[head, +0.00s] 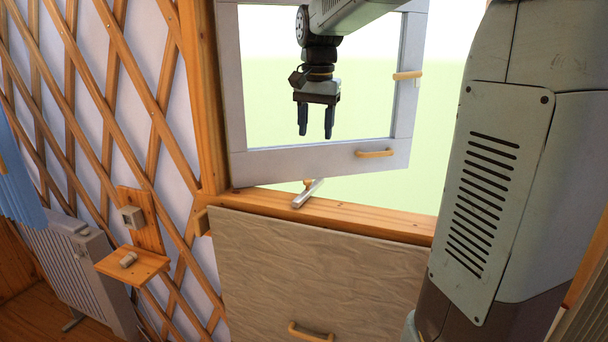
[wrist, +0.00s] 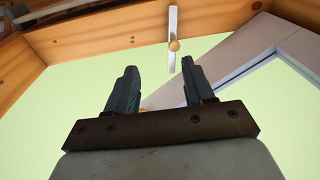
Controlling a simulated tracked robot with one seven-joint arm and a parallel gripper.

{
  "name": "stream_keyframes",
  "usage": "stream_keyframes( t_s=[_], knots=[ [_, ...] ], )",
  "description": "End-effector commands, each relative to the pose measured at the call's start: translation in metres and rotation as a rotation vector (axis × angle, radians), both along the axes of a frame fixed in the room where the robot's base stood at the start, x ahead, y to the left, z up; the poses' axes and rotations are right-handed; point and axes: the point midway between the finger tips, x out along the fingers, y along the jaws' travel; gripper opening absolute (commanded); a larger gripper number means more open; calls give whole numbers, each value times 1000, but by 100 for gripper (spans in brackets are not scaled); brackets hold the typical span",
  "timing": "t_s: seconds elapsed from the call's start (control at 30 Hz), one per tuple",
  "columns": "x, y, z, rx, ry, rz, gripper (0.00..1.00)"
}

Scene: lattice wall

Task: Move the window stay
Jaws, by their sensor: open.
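The window stay (head: 308,194) is a short pale metal bar with a small wooden knob, lying across the wooden sill below the window.
The grey window frame (head: 236,100) stands open, with yellow handles on its bottom (head: 375,153) and right side (head: 407,75). A wooden sill (head: 370,219) runs above a panel (head: 320,270) with its own handle. A small shelf (head: 133,264) and a radiator (head: 80,275) stand left.

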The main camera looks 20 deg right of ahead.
Motion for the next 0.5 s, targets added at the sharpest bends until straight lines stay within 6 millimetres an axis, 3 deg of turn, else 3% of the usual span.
stream_keyframes(
  t_s=[0.03, 0.2, 0.5],
  knots=[
    [14, 0, -2, 4, 22, -28, 53],
    [46, 0, -5, 12, 72, -108, 53],
    [60, 0, -15, 16, 97, -149, 53]
  ],
)
